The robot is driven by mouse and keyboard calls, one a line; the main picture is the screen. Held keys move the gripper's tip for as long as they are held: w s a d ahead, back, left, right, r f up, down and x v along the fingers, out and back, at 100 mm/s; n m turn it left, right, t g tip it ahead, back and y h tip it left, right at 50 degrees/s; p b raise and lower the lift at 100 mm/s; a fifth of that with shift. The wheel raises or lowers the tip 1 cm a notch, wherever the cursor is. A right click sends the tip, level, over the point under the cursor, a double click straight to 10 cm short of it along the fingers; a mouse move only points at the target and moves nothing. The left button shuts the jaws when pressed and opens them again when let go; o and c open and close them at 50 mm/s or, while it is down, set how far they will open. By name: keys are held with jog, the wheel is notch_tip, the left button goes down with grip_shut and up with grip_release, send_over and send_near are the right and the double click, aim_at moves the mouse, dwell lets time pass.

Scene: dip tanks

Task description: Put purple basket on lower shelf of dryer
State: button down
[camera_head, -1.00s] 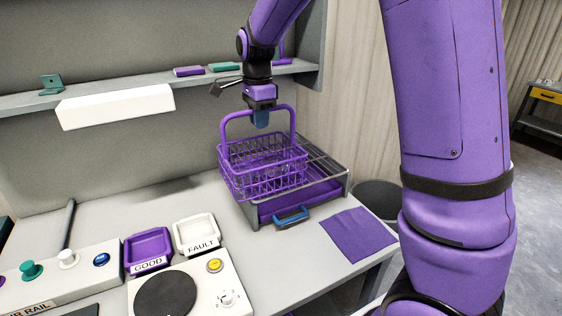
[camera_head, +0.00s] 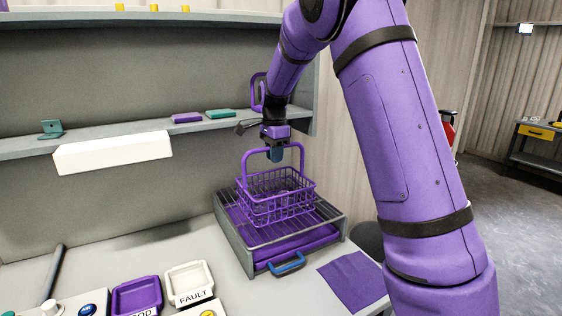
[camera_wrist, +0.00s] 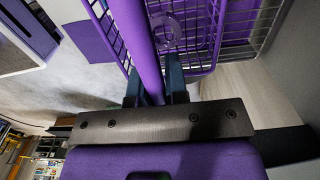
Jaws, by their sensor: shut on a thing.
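The purple wire basket (camera_head: 278,195) is upright in the head view, with its arched handle on top. My gripper (camera_head: 275,155) is above it, shut on the handle. The wrist view shows the fingers (camera_wrist: 155,88) closed around the purple handle bar, with the basket mesh (camera_wrist: 205,48) beyond. The basket appears over the wire top of a low grey rack unit (camera_head: 240,248); I cannot tell whether it touches. The unit has a purple drawer or tray (camera_head: 295,246) below with a blue handle (camera_head: 287,264).
A wall shelf (camera_head: 75,143) with small purple and green pieces runs behind. A purple cloth (camera_head: 352,281) lies right of the rack. The GOOD tray (camera_head: 136,297) and FAULT tray (camera_head: 189,282) stand front left. The bench left of the rack has free room.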

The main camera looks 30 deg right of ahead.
jog(key=shift+w+d+f, duration=0.7)
jog(key=shift+d+f, duration=0.2)
jog(key=shift+d, duration=0.05)
jog(key=shift+w+d+f, duration=0.7)
jog(key=shift+d+f, duration=0.15)
jog(key=shift+d, duration=0.05)
jog(key=shift+f, duration=0.15)
jog(key=c, duration=1.1)
grip_release()
jog(key=shift+f, duration=0.1)
